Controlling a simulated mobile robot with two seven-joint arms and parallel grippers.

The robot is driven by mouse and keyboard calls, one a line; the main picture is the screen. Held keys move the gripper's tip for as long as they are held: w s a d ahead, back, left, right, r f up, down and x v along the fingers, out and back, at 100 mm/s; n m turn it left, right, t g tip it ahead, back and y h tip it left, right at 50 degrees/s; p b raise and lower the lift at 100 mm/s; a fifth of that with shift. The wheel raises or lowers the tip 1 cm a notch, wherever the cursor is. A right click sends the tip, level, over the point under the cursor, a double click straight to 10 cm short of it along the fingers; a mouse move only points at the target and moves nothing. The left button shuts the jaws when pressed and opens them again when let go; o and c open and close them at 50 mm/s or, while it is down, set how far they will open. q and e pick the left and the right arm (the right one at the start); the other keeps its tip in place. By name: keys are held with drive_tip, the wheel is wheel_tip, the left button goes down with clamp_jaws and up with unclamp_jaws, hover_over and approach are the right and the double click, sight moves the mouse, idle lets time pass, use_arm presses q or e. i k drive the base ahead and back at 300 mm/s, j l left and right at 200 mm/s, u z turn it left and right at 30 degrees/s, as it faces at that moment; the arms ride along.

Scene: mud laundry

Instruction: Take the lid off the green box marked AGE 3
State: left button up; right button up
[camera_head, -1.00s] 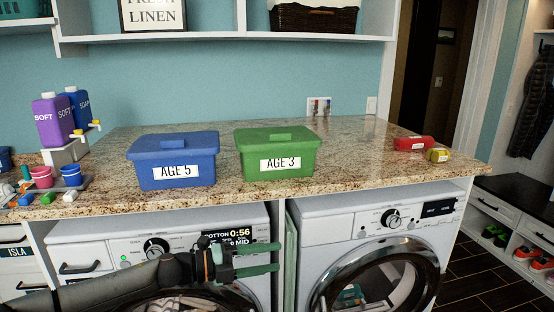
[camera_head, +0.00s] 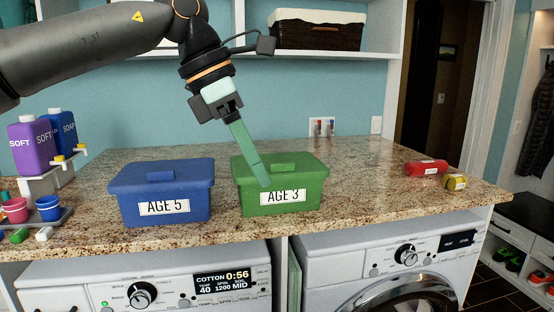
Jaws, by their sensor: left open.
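The green box (camera_head: 255,203) with the white AGE 3 label stands upright on the granite counter, its green lid (camera_head: 312,167) on top with a raised handle (camera_head: 292,170). My left gripper (camera_head: 263,183) comes down from above, its fingers tilted toward the lower right. The fingertips appear over the lid's left part, left of the handle, and cover a little of the lid. I cannot tell whether they touch it. The fingers overlap in this view and hold nothing that I can see. My right gripper is not in view.
A blue box (camera_head: 162,200) marked AGE 5 stands close on the left. A red bottle (camera_head: 426,167) and a yellow one (camera_head: 455,182) lie at the right. Purple and blue soap bottles (camera_head: 32,148) stand at the far left. The counter (camera_head: 375,190) is clear right of the green box.

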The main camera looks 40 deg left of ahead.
sight(290, 166)
drive_tip(key=i+j, duration=0.9)
drive_tip(key=j, duration=0.15)
